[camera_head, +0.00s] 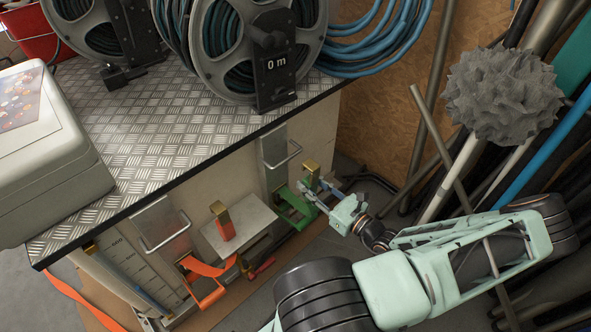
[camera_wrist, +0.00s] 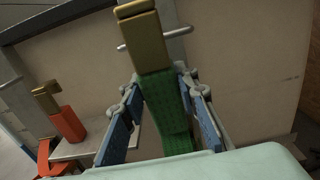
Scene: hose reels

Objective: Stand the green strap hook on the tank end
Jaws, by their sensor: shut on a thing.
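The green strap hook (camera_head: 293,204) has a green body and a brass-coloured top block (camera_head: 311,168). In the wrist view the green strap hook (camera_wrist: 163,98) rises upright, slightly tilted, between the blue finger pads. My gripper (camera_head: 313,190) is shut on it, close to the cabinet's front side; in the wrist view my gripper (camera_wrist: 165,125) covers its lower sides. A similar orange hook (camera_head: 223,224) with a brass top stands on a grey ledge (camera_head: 255,220) left of my gripper. I cannot tell for certain which surface is the tank end.
A metal-topped bench (camera_head: 150,140) overhangs the front and carries hose reels (camera_head: 262,50) and a white case (camera_head: 40,130). Metal handles (camera_head: 283,157) jut from the front. Orange straps (camera_head: 208,280) hang lower left. Pipes and a grey spiky ball (camera_head: 503,92) crowd the right.

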